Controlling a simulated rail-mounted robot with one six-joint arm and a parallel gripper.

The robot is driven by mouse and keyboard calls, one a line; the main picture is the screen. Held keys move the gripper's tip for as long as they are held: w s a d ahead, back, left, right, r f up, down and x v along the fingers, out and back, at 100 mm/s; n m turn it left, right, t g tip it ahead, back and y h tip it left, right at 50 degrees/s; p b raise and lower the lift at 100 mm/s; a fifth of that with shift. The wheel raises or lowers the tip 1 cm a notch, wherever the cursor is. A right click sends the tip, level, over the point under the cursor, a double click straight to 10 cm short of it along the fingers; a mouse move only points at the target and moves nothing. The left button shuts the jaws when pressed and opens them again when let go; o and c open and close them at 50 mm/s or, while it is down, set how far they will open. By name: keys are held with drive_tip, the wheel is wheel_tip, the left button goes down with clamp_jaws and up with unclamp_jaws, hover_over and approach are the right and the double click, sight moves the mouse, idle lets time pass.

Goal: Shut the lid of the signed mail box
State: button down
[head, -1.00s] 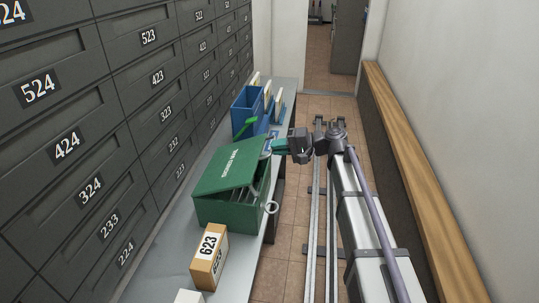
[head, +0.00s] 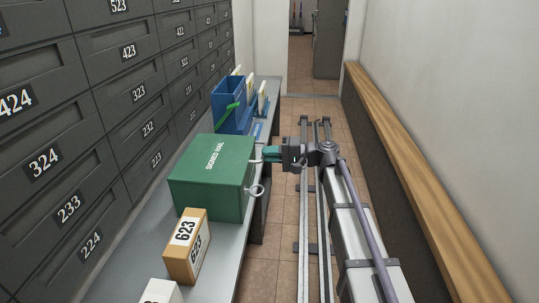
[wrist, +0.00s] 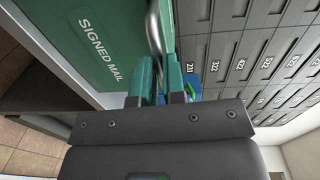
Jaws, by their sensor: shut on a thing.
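The green signed mail box (head: 205,198) stands on the grey counter. Its lid (head: 205,155) looks flat and level on the box, with no gap that I can see in the head view. The lid with its SIGNED MAIL lettering (wrist: 95,45) fills the upper left of the wrist view. My gripper (head: 268,154) is at the box's right side, at lid height. Its teal fingers (wrist: 161,80) are shut on the curved metal lid handle (wrist: 154,30). A metal ring (head: 257,191) sticks out low on the box's right side.
A 623 parcel (head: 186,246) and a white box (head: 160,291) stand in front of the box on the counter (head: 118,268). A blue bin (head: 229,107) stands behind it. Numbered lockers (head: 75,165) line the left. A wooden bench (head: 390,140) runs along the right wall.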

drive_tip(key=shift+s+f, duration=0.2)
drive_tip(key=shift+f, duration=0.2)
drive_tip(key=c, duration=1.2)
unclamp_jaws()
drive_tip(key=shift+w+f, duration=0.1)
drive_tip(key=d, duration=1)
drive_tip(key=shift+s+d+r+p, duration=0.35)
drive_tip(key=shift+s+r+p, duration=0.1)
